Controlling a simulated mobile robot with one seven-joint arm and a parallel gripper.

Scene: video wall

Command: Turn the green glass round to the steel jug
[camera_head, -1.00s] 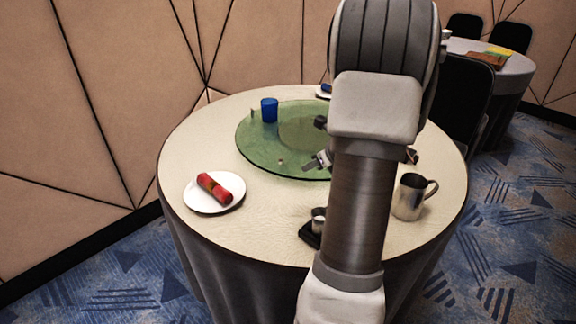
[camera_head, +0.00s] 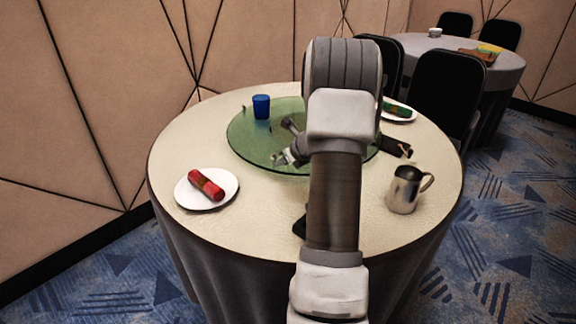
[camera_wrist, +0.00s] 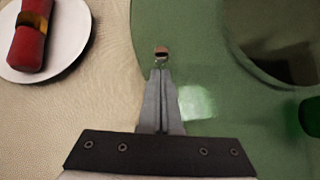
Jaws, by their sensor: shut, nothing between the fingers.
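A round green glass turntable (camera_head: 246,137) lies at the middle of the table. A blue cup (camera_head: 261,107) stands near its back left edge. The steel jug (camera_head: 405,190) stands off the turntable, on the cloth at the right front. My gripper (camera_head: 279,158) is over the turntable's front left edge. In the wrist view my gripper (camera_wrist: 160,74) is shut and empty, its tips close to a small peg (camera_wrist: 161,52) at the glass rim; I cannot tell whether they touch. A green object, perhaps a tumbler (camera_wrist: 311,116), shows partly at the right edge; my arm hides it in the head view.
A white plate (camera_head: 228,187) with a red napkin roll (camera_head: 206,184) lies at the left front. Another plate with a green roll (camera_head: 396,108) is at the back right. A dark item (camera_head: 395,145) lies right of my arm. Chairs and another table stand behind.

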